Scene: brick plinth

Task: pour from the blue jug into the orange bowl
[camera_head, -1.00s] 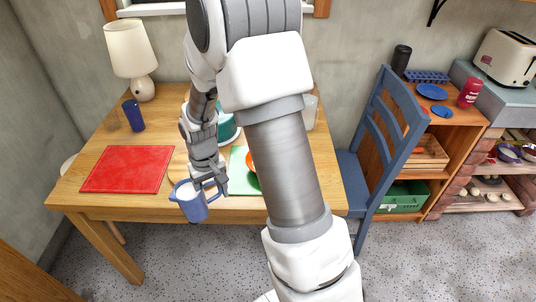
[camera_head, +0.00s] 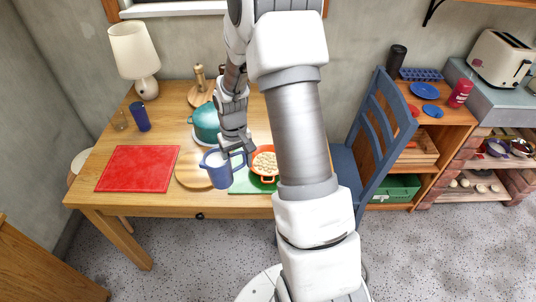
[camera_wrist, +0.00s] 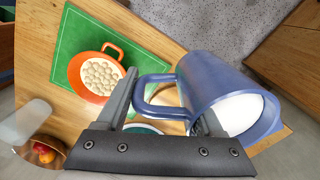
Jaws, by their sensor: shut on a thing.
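The blue jug (camera_head: 217,172) hangs from my gripper (camera_head: 237,156) by its handle, above the round wooden board. In the wrist view the jug (camera_wrist: 207,85) shows white contents near its mouth, and my gripper (camera_wrist: 165,108) is shut on its handle. The orange bowl (camera_head: 264,166) stands to the right of the jug on a green board (camera_head: 244,184). In the wrist view the bowl (camera_wrist: 76,68) holds several pale round pieces. The arm hides part of the area right of the bowl in the head view.
A red mat (camera_head: 138,169) lies on the table's left. A teal pot (camera_head: 205,122) stands behind my gripper. A round wooden board (camera_head: 191,169) lies below the jug. A lamp (camera_head: 136,55) and a blue cup (camera_head: 139,117) stand at the left. A blue chair (camera_head: 375,130) is at the right.

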